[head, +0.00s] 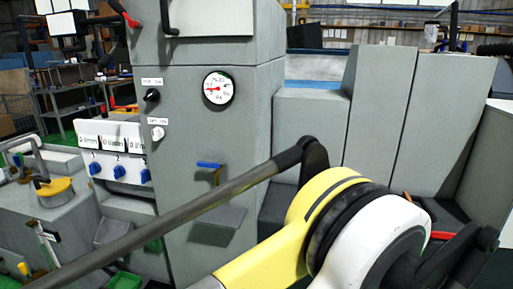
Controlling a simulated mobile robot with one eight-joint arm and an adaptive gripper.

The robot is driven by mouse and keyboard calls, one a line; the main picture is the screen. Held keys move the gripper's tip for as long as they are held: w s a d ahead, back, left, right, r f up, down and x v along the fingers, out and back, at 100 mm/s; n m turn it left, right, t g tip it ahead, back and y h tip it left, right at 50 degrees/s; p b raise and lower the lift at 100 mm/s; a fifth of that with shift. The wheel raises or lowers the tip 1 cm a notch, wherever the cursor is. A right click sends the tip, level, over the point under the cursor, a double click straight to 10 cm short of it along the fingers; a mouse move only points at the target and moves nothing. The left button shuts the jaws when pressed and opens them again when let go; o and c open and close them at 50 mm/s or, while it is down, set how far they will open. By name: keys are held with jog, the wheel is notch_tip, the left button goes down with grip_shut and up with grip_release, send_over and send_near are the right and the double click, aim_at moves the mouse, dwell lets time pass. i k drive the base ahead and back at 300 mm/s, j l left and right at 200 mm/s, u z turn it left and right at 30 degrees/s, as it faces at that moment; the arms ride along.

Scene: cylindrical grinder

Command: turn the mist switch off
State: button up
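The grey machine cabinet (215,140) stands in the middle of the head view. A black rotary knob (152,95) sits on its left face, under a small white label. Below it is a white rotary knob (158,133) under another white label. The lettering on both labels is too small to read surely, so I cannot tell which knob is the mist switch or how either is set. My yellow and white arm fills the lower right. I cannot make out my gripper's fingertips, and nothing of mine touches either knob.
A round dial gauge (218,88) is to the right of the knobs. Three blue knobs (118,171) sit under white labels at the left. A blue-topped lever (208,165) sticks out below the gauge. A long grey rod (190,212) crosses the foreground.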

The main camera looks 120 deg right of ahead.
aim_at(152, 95)
jog(key=z, duration=3.9)
